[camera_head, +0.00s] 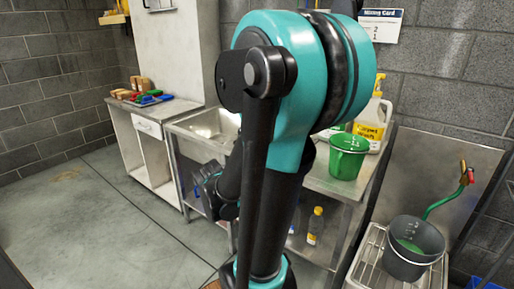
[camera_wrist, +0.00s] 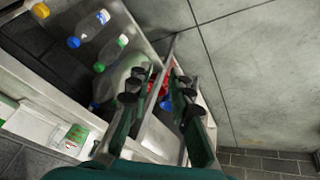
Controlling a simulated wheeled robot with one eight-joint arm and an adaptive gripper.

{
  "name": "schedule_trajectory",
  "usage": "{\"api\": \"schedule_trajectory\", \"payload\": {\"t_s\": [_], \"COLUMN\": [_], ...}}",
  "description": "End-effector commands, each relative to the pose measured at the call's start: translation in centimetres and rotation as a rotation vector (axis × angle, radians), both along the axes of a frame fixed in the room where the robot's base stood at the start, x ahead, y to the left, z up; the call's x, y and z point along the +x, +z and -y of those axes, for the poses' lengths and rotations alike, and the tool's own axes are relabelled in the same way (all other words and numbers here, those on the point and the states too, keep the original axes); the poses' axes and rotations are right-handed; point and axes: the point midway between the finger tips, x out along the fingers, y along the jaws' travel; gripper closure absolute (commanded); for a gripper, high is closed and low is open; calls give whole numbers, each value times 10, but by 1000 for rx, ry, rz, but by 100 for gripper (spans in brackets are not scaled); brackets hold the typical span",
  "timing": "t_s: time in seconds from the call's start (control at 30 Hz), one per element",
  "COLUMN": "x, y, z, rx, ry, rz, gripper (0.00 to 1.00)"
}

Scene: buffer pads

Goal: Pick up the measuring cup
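A green cup with white markings (camera_head: 348,157), which looks like the measuring cup, stands on the metal counter (camera_head: 330,186) right of my arm in the head view. I cannot make it out for sure in the wrist view. My gripper (camera_head: 213,192) is partly hidden by my own arm in the head view, left of and apart from the cup. In the wrist view my gripper (camera_wrist: 160,92) has its fingers spread with black pads, and nothing is held between them.
A yellow-labelled jug (camera_head: 373,122) stands behind the cup. A grey bucket (camera_head: 411,248) stands on a slatted rack at right. Several capped bottles show in the wrist view, including a blue-capped one (camera_wrist: 88,27). A metal sink (camera_head: 207,130) is left of my arm. Floor at left is clear.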

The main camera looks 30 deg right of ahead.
Motion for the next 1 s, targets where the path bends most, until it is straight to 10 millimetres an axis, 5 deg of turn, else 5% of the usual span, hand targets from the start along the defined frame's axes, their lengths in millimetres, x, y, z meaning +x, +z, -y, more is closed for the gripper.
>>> {"api": "schedule_trajectory", "payload": {"t_s": [0.47, 0.7, 1.0], "x": [79, 128, 175], "y": [21, 35, 48], "z": [91, 143, 180], "rx": [-280, -475, -679], "ry": [-361, -577, -747], "rz": [169, 384, 726], "gripper": [80, 80, 80]}}
